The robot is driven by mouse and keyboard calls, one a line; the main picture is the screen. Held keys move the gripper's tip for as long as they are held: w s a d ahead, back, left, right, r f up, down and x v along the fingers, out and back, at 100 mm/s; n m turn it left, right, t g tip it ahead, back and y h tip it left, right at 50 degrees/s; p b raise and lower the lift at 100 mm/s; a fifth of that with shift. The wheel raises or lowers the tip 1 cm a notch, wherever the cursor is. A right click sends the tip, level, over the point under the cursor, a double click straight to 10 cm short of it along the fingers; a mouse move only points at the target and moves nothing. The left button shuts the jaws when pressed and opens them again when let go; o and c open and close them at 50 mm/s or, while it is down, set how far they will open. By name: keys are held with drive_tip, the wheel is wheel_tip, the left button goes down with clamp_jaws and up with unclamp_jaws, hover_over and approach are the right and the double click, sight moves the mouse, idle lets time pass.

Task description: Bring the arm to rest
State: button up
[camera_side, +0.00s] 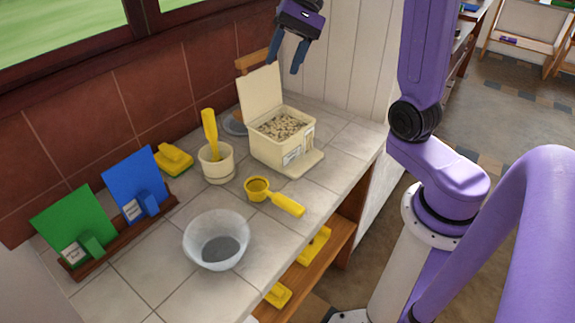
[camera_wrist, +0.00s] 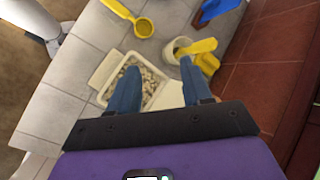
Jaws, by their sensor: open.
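My gripper (camera_side: 287,54) is at the top of the side view, high above the tiled counter (camera_side: 150,275). Its two blue fingers are apart with nothing between them. In the wrist view my gripper (camera_wrist: 160,85) points down over a cream box (camera_wrist: 105,68) of pale pieces. The same box (camera_side: 270,160) stands at the back of the counter in the side view, its lid up. The gripper is clear of the box and touches nothing.
A yellow scoop (camera_side: 275,197), a glass bowl (camera_side: 216,240) and a cup (camera_side: 216,165) with a yellow-handled tool stand on the counter. Green (camera_side: 75,222) and blue (camera_side: 134,185) panels stand in a wooden rack at left. The air around the gripper is free.

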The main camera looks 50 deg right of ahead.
drive_tip(key=s+a+f+n+h, duration=0.2)
drive_tip(key=s+f+n, duration=0.1)
drive_tip(key=s+n, duration=0.4)
drive_tip(key=s+a+f+n+h, duration=0.2)
drive_tip(key=s+a+f+n, duration=0.1)
drive_tip(key=s+n, duration=0.4)
drive_tip(key=s+a+f+n+h, duration=0.3)
drive_tip(key=s+n, duration=0.4)
drive_tip(key=s, duration=0.3)
drive_tip(key=shift+f, duration=0.65)
